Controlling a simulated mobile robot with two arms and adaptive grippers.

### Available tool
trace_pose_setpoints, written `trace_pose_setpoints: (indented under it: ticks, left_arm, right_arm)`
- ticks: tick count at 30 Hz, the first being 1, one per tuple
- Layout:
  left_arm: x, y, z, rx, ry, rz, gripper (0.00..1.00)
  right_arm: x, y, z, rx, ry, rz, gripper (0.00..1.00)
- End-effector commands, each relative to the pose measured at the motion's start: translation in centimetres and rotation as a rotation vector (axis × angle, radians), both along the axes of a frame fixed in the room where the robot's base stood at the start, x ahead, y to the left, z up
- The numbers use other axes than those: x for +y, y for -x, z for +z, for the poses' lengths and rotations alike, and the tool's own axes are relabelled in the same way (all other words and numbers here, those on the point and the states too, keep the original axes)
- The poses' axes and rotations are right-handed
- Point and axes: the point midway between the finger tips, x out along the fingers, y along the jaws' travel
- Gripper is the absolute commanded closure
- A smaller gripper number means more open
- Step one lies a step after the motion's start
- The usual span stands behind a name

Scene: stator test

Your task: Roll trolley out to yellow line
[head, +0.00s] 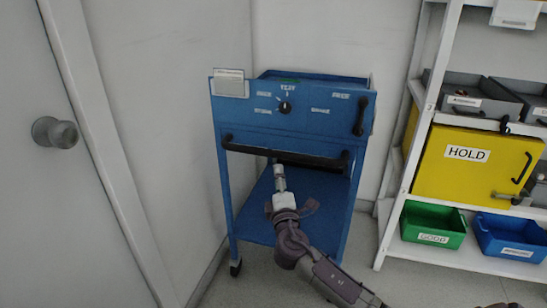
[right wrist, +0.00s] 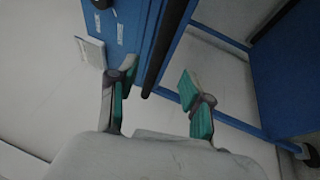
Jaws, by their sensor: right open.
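The blue trolley (head: 230,185) stands upright in the corner by the wall, with a black handle bar (head: 284,155) across its front. My right gripper (head: 279,170) is in front of the trolley, close below the handle in the head view. In the right wrist view its two green-padded fingers (right wrist: 158,77) are spread apart. The black bar (right wrist: 170,42) comes down between them in that picture; I cannot tell whether either finger touches it. My left gripper is not in view. I see no yellow line on the visible floor.
A white shelf rack (head: 396,205) stands right of the trolley, with a yellow HOLD box (head: 440,178), a green bin (head: 415,223) and a blue bin (head: 490,228). A door with a round knob (head: 55,132) is at the left. Some grey floor (head: 420,285) is clear at the lower right.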

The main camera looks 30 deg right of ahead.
Motion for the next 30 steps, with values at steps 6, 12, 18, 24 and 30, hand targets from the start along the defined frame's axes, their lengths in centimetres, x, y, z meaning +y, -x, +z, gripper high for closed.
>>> trace_pose_setpoints:
  ticks: [6,12,18,24,30]
  left_arm:
    - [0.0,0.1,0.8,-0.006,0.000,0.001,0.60]
    - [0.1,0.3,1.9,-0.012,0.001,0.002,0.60]
    - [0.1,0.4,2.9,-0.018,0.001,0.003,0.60]
    - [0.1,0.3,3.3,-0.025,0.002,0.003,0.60]
    - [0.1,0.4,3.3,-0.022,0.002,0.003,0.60]
  right_arm:
    - [-2.2,-4.3,0.9,0.000,0.000,-0.002,0.50]
    - [-3.8,-7.5,1.5,-0.001,-0.001,-0.001,0.50]
    - [-4.6,-9.1,1.7,0.001,-0.002,0.000,0.50]
    - [-4.7,-9.4,1.8,0.002,-0.002,0.001,0.50]
    - [-4.7,-9.4,1.8,0.002,-0.002,0.001,0.60]
